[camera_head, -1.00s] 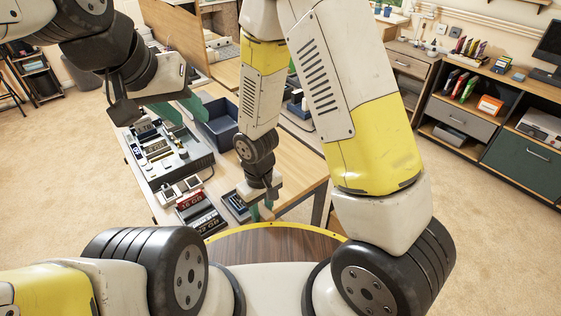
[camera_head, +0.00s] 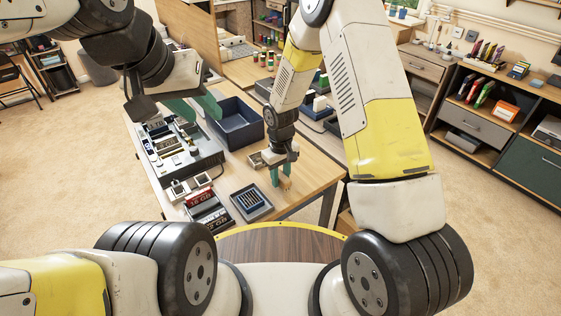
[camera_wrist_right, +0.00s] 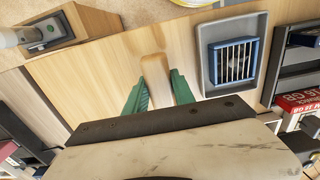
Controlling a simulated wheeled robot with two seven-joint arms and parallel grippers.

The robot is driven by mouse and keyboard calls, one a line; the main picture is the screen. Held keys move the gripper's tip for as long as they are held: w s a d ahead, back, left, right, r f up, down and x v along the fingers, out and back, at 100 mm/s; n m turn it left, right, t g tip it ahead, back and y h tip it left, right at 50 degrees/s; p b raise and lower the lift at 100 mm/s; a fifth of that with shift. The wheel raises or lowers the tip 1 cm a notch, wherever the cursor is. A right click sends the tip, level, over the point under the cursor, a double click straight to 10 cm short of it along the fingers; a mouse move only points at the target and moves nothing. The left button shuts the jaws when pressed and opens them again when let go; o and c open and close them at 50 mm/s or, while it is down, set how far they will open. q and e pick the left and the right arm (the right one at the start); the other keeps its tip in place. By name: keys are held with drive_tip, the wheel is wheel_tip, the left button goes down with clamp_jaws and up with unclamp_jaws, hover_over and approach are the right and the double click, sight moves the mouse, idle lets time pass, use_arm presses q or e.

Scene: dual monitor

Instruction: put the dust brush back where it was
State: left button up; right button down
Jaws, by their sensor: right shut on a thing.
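The dust brush (camera_wrist_right: 154,78) shows in the right wrist view as a pale wooden block between two green fingers; its bristles cannot be made out. My right gripper (camera_wrist_right: 158,92) is shut on it. In the head view my right gripper (camera_head: 281,176) points down over the bare wood at the table's right side, right of a grey tray, with a small part of the brush (camera_head: 287,184) showing at the fingertips. Whether the brush touches the table I cannot tell. My left gripper (camera_head: 196,107) is open and empty above the equipment on the left, its green fingers apart.
The grey tray (camera_head: 264,213) holds a blue slatted block (camera_wrist_right: 232,61). A dark blue bin (camera_head: 235,143) and a small box (camera_head: 254,160) lie behind. The wooden tabletop (camera_head: 314,176) is clear near its right edge.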

sight(280, 175)
drive_tip(key=shift+f, duration=1.15)
drive_tip(key=c, duration=1.1)
unclamp_jaws()
drive_tip(key=shift+f, duration=0.1)
drive_tip(key=shift+o, duration=0.2)
wheel_tip(280, 175, up, 12)
drive_tip(key=shift+f, duration=0.1)
drive_tip(key=s+d+r+m+t+y, duration=0.15)
drive_tip(key=s+d+r, duration=0.25)
drive_tip(key=r, duration=0.4)
drive_tip(key=s+d+r+m+t, duration=0.15)
drive_tip(key=s+d+r, duration=0.25)
drive_tip(key=r, duration=0.4)
drive_tip(key=s+d+r+m+t, duration=0.15)
drive_tip(key=s+d+r, duration=0.25)
drive_tip(key=r, duration=0.5)
drive_tip(key=s+d+r+m+t, duration=0.1)
drive_tip(key=s+d+r+m, duration=0.1)
drive_tip(key=s, duration=0.5)
drive_tip(key=shift+s+r+t+y, duration=0.35)
drive_tip(key=shift+r, duration=0.25)
